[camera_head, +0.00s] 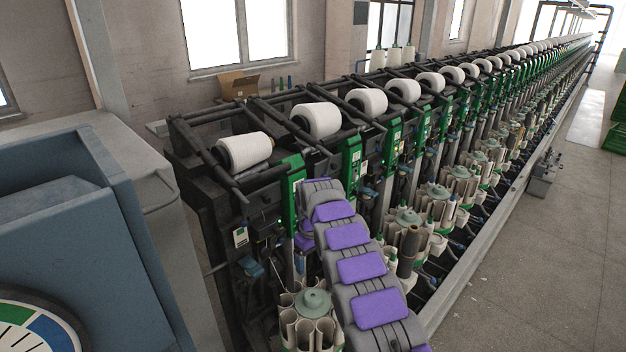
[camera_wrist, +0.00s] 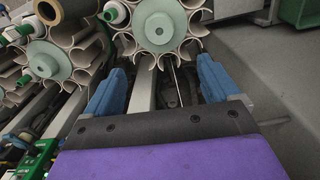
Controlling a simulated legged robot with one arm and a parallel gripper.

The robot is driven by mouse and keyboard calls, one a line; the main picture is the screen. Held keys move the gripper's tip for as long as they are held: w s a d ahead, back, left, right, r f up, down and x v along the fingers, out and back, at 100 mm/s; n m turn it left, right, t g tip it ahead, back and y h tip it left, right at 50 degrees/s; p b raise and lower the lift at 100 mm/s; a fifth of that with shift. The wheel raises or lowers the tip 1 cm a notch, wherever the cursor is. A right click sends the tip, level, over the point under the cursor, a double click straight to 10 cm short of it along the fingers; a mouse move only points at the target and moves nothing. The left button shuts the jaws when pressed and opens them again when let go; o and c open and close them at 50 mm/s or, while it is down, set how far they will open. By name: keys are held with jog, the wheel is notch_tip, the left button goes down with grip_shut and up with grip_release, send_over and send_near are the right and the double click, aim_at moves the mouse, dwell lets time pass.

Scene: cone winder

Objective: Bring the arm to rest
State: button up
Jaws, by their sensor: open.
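My arm, grey with purple pads, reaches from the bottom of the head view toward the front of the cone winder (camera_head: 293,181). Its far end bends down at the near winding units, and my gripper is hidden there. In the wrist view my gripper (camera_wrist: 160,85) shows two blue fingers spread apart with nothing between them. Just beyond the fingertips is a round bobbin magazine (camera_wrist: 159,29) with a pale green hub and cream tubes around it. I cannot tell whether a fingertip touches it.
A second magazine (camera_wrist: 48,60) sits at the left in the wrist view. White yarn cones (camera_head: 317,119) line the winder's top. A blue-grey machine housing (camera_head: 75,220) stands close at the left. The floor (camera_head: 540,270) to the right is mostly clear. A green crate (camera_head: 615,125) stands far right.

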jog(key=s+d+r+m+b, duration=0.1)
jog(key=s+d+r+m, duration=0.1)
jog(key=s+d+r, duration=0.4)
jog(key=s+d+r+m+h, duration=0.15)
jog(key=s+r, duration=0.25)
jog(key=s, duration=0.4)
jog(key=s+d+r+m+y+b, duration=0.1)
jog(key=s+d+r, duration=0.4)
jog(key=s, duration=0.1)
jog(key=s+d+f+m+g+b, duration=0.1)
jog(key=s+f+m, duration=0.1)
jog(key=s, duration=1.5)
jog(key=s+d+f+m+b, duration=0.1)
jog(key=s+f, duration=0.1)
jog(key=s, duration=1.5)
jog(key=shift+s+d+m+g, duration=0.15)
jog(key=shift+s+m+g, duration=0.2)
jog(key=shift+g, duration=0.05)
